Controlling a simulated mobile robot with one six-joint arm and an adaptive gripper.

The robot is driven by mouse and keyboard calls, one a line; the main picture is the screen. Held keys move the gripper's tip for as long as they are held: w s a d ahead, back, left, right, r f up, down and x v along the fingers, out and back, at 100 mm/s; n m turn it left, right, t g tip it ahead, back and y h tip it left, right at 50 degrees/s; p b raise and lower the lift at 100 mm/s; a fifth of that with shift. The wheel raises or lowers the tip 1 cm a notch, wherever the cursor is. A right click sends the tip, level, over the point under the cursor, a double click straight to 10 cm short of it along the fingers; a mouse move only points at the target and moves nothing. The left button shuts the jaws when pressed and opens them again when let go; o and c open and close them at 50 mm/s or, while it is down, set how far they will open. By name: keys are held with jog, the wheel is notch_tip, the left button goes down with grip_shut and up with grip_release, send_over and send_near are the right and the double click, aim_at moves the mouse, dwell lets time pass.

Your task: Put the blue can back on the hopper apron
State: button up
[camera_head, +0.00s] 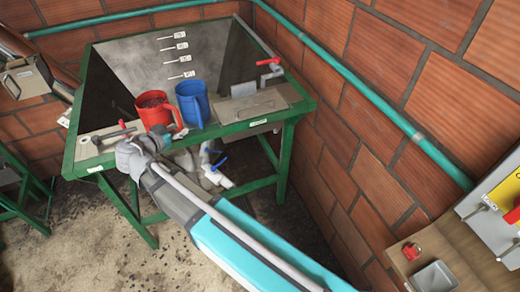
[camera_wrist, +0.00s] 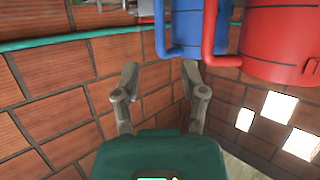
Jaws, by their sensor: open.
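The blue can (camera_head: 192,103) stands upright at the front of the hopper (camera_head: 140,62), just right of the red can (camera_head: 153,110). It seems to rest on the pale hopper apron (camera_head: 88,148), but its base is partly hidden. In the wrist view the blue can (camera_wrist: 185,28) is at the top, with its handle on the left. The red can (camera_wrist: 272,42) is to its right. My gripper (camera_wrist: 160,80) is open and empty, its two fingers apart, with no contact seen. In the head view my wrist is in front of the apron, left of the cans; the fingertips are not clear.
A grey-tan plate with a handle (camera_head: 248,105) lies right of the cans, near a red-handled valve (camera_head: 268,66). White pipes with a blue valve (camera_head: 213,165) hang below. A brick wall (camera_head: 350,120) bounds the right. A wooden shelf (camera_head: 440,255) is at lower right.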

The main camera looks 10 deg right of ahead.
jog(key=s+d+f+n+g+y, duration=0.1)
jog(key=d+f+g, duration=0.3)
jog(key=d, duration=0.7)
jog(key=s+d+f+n+g, duration=0.1)
jog(key=d+f+g, duration=0.35)
jog(key=d, duration=0.75)
jog(key=s+d+f+n+g+y, duration=0.1)
jog(key=s+d+f+n+y, duration=0.1)
jog(key=d, duration=0.4)
jog(key=s+d+f+n+g+y, duration=0.1)
jog(key=s+d+n+g+y, duration=0.1)
jog(key=s+d+y, duration=0.2)
jog(key=shift+s+d+f, duration=0.4)
jog(key=shift+s+d, duration=0.85)
jog(key=shift+d, duration=0.1)
jog(key=shift+g, duration=0.25)
jog(key=shift+s, duration=0.1)
jog(key=shift+w+f+b, duration=0.25)
jog(key=shift+f+b, duration=0.4)
jog(key=shift+w+f+b, duration=0.2)
jog(key=shift+f+b, duration=0.45)
jog(key=shift+w+f+b, duration=0.25)
jog(key=shift+f+b, duration=0.4)
